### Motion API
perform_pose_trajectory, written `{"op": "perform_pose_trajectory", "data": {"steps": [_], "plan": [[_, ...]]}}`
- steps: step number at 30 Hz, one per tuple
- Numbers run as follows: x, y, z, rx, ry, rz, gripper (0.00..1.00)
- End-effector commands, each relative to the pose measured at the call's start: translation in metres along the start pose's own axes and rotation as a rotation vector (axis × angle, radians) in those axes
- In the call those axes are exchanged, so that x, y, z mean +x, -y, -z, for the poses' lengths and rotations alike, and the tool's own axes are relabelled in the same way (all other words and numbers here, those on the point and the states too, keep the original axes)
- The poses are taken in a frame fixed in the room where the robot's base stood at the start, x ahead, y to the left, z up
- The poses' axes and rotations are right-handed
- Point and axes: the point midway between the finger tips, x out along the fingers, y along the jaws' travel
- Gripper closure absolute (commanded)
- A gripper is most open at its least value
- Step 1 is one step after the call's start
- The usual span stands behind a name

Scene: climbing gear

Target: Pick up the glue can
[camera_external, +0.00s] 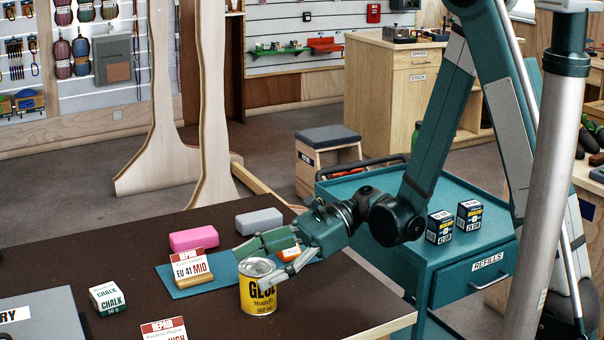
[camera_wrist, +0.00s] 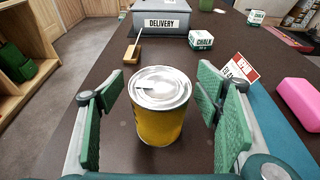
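The glue can (camera_external: 261,290) is a yellow tin with a silver lid and dark lettering, standing upright on the dark table (camera_external: 350,290). In the wrist view the can (camera_wrist: 160,118) stands between the two green finger pads of my gripper (camera_wrist: 163,120), with a visible gap on each side. In the external view my gripper (camera_external: 264,256) reaches in from the right at the can's upper part. It is open and holds nothing. The far side of the can is hidden.
A blue mat (camera_external: 215,274) beside the can carries a repair card (camera_external: 193,268). Pink (camera_external: 194,238) and grey (camera_external: 259,221) blocks lie behind. A chalk box (camera_external: 106,298) stands left. The grey delivery box (camera_wrist: 161,20) is at the table's far end in the wrist view.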

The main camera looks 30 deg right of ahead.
Motion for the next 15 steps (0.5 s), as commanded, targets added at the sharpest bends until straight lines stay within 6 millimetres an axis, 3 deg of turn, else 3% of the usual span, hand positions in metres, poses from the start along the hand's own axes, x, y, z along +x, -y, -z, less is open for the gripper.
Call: {"op": "perform_pose_trajectory", "data": {"steps": [1, 8, 15], "plan": [[0.0, 0.0, 0.0, 0.0, 0.0, 0.0, 0.44], [0.0, 0.0, 0.0, 0.0, 0.0, 0.0, 0.74], [-0.0001, 0.0, -0.0005, 0.0, 0.001, 0.0, 0.74]]}}
